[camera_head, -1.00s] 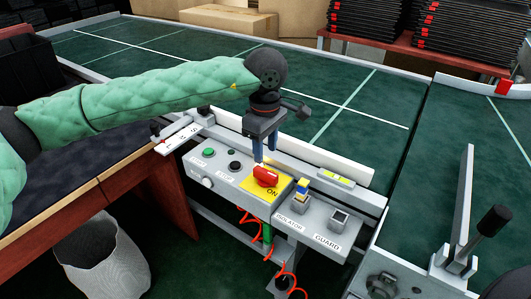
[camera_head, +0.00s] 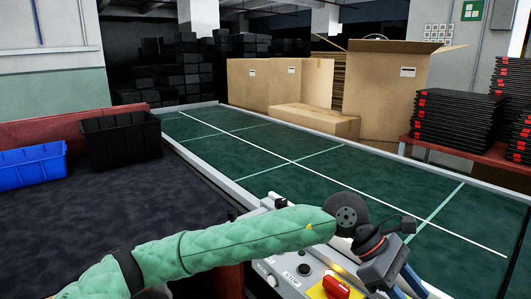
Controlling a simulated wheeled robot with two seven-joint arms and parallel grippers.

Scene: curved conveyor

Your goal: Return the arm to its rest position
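My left arm, in a green padded sleeve, reaches in from the lower left. Its gripper (camera_head: 408,286) is at the lower right, over the right part of the control panel (camera_head: 290,281). The blue fingers point down and right, and their tips are near the picture's bottom edge. I cannot tell how far apart they are. The red switch (camera_head: 336,286) on its yellow plate sits just left of the gripper, and I see a gap between them. My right gripper is not in view.
The green conveyor (camera_head: 270,150) runs behind the panel. A dark table (camera_head: 130,215) at left carries a black crate (camera_head: 121,140) and a blue crate (camera_head: 33,166). Cardboard boxes (camera_head: 385,90) stand behind the conveyor. Black trays (camera_head: 455,125) are stacked at right.

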